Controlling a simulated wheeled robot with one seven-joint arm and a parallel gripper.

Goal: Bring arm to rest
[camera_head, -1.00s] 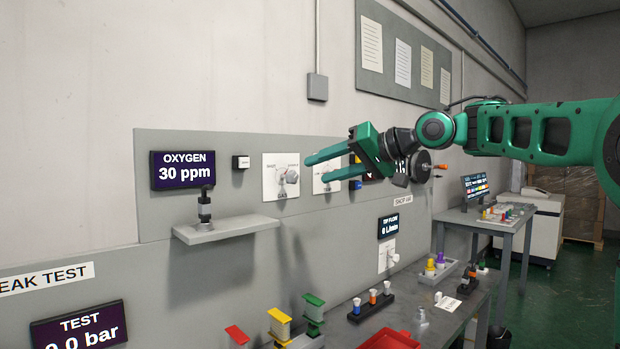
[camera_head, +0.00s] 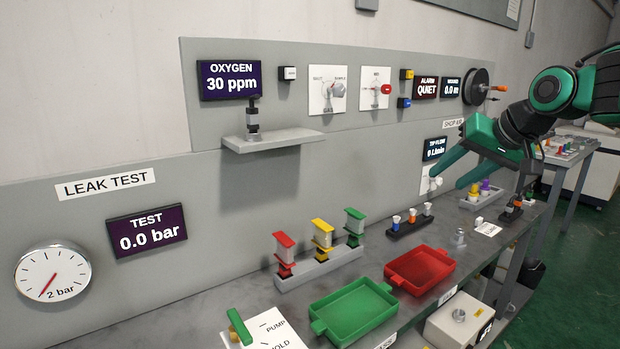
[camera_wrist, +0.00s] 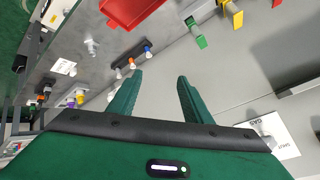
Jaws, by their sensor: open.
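My gripper (camera_head: 452,170) is green and at the right of the head view, in front of the panel's lower right part and above the back of the bench. Its two fingers point left and are apart, with nothing between them. In the wrist view my gripper (camera_wrist: 158,95) also shows two spread, empty fingers, with the grey panel and bench beyond them. My arm reaches in from the right edge of the head view.
The bench (camera_head: 210,300) holds a green tray (camera_head: 352,312), a red tray (camera_head: 420,268), a rack of coloured clamps (camera_head: 320,262) and a small dark rack (camera_head: 410,225). A shelf (camera_head: 270,141) juts from the panel. A reel (camera_head: 474,90) is above my gripper.

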